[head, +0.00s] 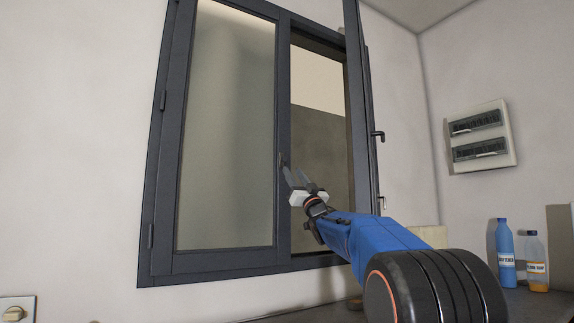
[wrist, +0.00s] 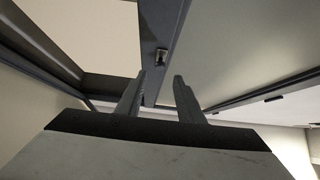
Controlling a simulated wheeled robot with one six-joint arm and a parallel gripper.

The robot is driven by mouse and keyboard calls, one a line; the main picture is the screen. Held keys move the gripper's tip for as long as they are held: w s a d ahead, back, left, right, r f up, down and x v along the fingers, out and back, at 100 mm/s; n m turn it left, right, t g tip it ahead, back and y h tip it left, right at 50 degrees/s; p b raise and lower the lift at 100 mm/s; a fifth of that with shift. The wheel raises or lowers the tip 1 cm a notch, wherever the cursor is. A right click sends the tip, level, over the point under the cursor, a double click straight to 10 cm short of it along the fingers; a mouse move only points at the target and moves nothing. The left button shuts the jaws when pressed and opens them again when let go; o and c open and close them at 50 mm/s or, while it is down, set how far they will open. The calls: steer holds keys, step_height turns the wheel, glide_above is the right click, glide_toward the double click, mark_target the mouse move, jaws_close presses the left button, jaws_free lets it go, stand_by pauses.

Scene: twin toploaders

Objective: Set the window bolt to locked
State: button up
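The window (head: 283,100) has a dark grey frame with a closed left pane and a right sash that stands open. A small dark fitting, perhaps the bolt (wrist: 161,57), sits on the grey frame bar just beyond my fingertips in the wrist view. In the head view a dark piece (head: 282,160) shows on the middle upright beside my fingertips. My gripper (head: 294,172) is in front of that upright, with its fingers pointing up. In the wrist view my gripper (wrist: 160,75) is open, with nothing between the fingers. I cannot tell the bolt's setting.
The open sash at right carries a dark handle (head: 378,134). A blue bottle (head: 505,250) and a clear bottle with orange liquid (head: 536,262) stand on the counter at lower right. A breaker panel (head: 480,137) is on the right wall. A socket (head: 17,309) is at lower left.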

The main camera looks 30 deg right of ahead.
mark_target(285, 160)
steer(key=shift+x, duration=3.55)
